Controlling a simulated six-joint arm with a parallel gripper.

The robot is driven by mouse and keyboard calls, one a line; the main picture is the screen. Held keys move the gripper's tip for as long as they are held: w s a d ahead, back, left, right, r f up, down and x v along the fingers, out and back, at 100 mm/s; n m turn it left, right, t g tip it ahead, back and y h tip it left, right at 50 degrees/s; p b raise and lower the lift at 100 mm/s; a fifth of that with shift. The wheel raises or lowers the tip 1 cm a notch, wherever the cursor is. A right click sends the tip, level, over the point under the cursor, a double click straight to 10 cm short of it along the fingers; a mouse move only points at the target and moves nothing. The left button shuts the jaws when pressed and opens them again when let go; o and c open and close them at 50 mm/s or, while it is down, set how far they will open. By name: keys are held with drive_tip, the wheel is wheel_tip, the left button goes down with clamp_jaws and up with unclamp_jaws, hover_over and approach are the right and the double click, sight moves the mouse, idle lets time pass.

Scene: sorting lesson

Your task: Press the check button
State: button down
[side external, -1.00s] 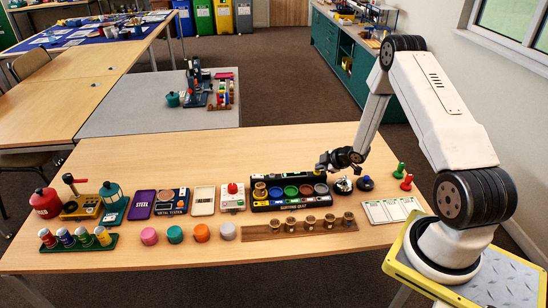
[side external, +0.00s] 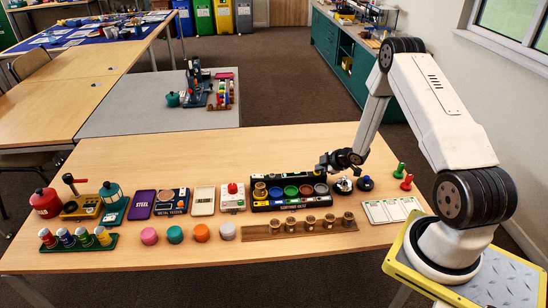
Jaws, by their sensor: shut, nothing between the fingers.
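A red domed button (side external: 232,188) sits on a small white box (side external: 233,202) left of the black sorting tray; I cannot read a label marking it as the check button. My gripper (side external: 323,166) is shut and empty, above the right end of the sorting tray (side external: 290,206), to the right of the red button and apart from it. A shiny silver dome (side external: 344,185) and a dark blue knob on a black base (side external: 366,183) stand just right of the tray.
A wooden strip (side external: 262,231) with several brass pieces lies in front of the tray. Coloured discs (side external: 174,235), a metal tester (side external: 171,201), a purple STEEL card (side external: 141,204) and a lantern (side external: 113,198) are to the left. Red and green pegs (side external: 399,170) stand right.

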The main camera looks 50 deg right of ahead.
sight(319, 173)
drive_tip(key=shift+f, duration=0.15)
idle(0.6)
drive_tip(key=shift+r, duration=0.9)
drive_tip(key=shift+r, duration=0.1)
drive_tip(key=shift+r, duration=2.4)
drive_tip(key=shift+a, duration=0.1)
